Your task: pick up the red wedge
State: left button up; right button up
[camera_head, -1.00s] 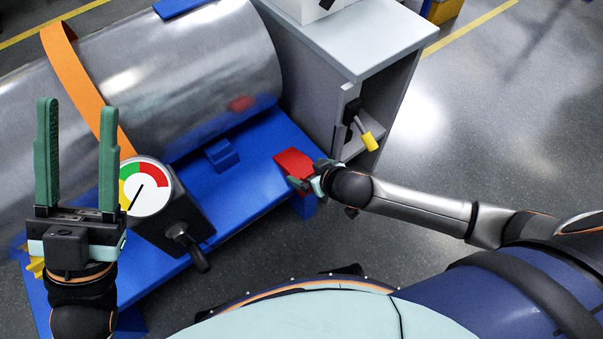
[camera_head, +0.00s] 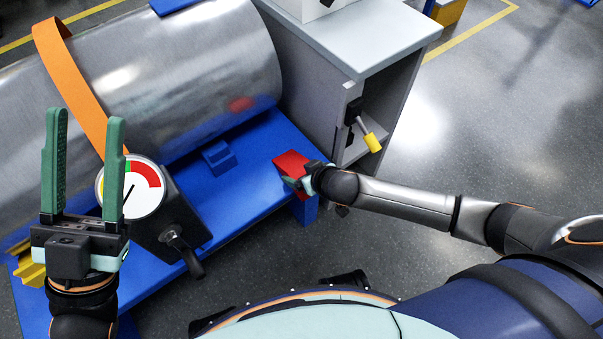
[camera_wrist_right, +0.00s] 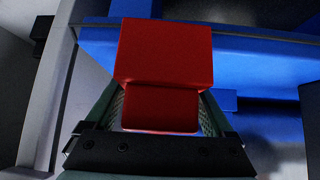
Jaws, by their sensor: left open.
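The red wedge (camera_head: 290,164) is at the right end of the blue bench top. My right gripper (camera_head: 293,183) is at it, reaching in from the right. In the right wrist view the wedge (camera_wrist_right: 165,60) fills the space between the two fingers of my right gripper (camera_wrist_right: 162,108), and its broad top hides the fingertips. The fingers lie close along both sides; I cannot tell whether they press on it. It does not show clear of the bench. My left gripper (camera_head: 85,155) is open and empty, pointing up at the left, far from the wedge.
A large metal cylinder (camera_head: 180,75) with an orange strap (camera_head: 70,75) lies on the blue bench (camera_head: 235,190). A dial gauge (camera_head: 130,190) stands beside my left gripper. A grey cabinet (camera_head: 320,75) with a yellow-handled part (camera_head: 372,143) is just behind the wedge. Floor at right is free.

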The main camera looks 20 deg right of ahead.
jog(key=c, duration=0.9)
jog(key=shift+r, duration=0.15)
